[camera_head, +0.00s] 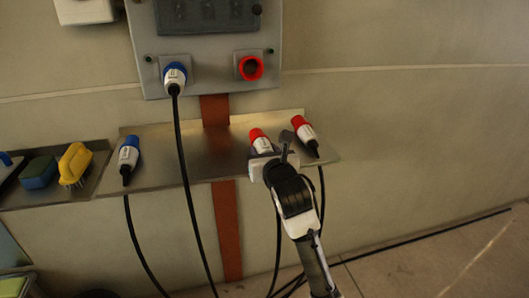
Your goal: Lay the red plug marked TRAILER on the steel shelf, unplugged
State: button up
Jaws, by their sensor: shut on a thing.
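My gripper (268,153) is over the right part of the steel shelf (218,162), shut on a red-and-white plug (259,138). The plug's red end points up and away from me, and the gripper hides its lower part. I cannot tell whether it touches the shelf. A second red-and-white plug (304,131) lies just right of it, near the shelf's right end. The labels are too small to read, so I cannot tell which is marked TRAILER. The red socket (250,67) on the grey panel (212,58) above is empty.
A blue-and-white plug (175,76) sits in the panel's left socket, its black cable crossing the shelf. Another blue-and-white plug (129,154) lies at the shelf's left. A yellow brush (75,163) and a blue-green sponge (40,172) lie further left. The shelf's middle is mostly bare.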

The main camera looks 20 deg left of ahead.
jog(key=o, duration=1.2)
